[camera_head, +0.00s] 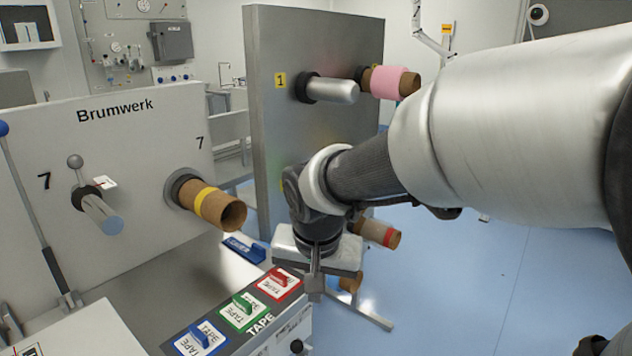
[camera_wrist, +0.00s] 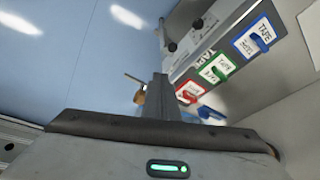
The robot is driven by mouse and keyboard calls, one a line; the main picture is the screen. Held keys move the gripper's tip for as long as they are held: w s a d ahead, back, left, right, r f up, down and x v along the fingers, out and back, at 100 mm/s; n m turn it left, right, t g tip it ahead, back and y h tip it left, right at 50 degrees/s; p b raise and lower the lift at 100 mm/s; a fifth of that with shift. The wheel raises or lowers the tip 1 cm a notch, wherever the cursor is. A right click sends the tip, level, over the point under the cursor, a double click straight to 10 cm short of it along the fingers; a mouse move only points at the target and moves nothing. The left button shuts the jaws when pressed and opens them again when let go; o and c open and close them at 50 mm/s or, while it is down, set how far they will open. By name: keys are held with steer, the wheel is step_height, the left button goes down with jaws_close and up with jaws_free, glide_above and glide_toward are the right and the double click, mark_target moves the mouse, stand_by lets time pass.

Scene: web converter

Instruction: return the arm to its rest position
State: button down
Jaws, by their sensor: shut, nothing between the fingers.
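My arm reaches in from the right edge of the head view and bends down at its middle. My gripper (camera_head: 314,288) points downward, just right of the red tape slot on the tape holder. Its fingers are together with nothing between them. In the wrist view my gripper (camera_wrist: 160,80) shows as a shut pair of fingers against the blue floor, beside the tape holder. The arm hides part of the grey panel and a lower spindle behind it.
The tape holder (camera_head: 213,340) carries blue, green and red tape pieces. A white Brumwerk panel (camera_head: 110,160) has a core with a yellow band (camera_head: 212,205). A grey panel (camera_head: 270,130) bears a pink roll (camera_head: 390,82) and a red-banded core (camera_head: 380,233). Open blue floor (camera_head: 480,270) lies right.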

steer(key=s+d+r+n+t, duration=0.1)
steer(key=s+d+r, duration=0.2)
steer(key=s+d, duration=0.5)
steer(key=s+d+r+n+t, duration=0.1)
steer(key=s+d+r, duration=0.2)
steer(key=s+d, duration=0.4)
step_height(320, 180, up, 14)
steer(key=p, duration=1.3)
steer(key=shift+f, duration=0.15)
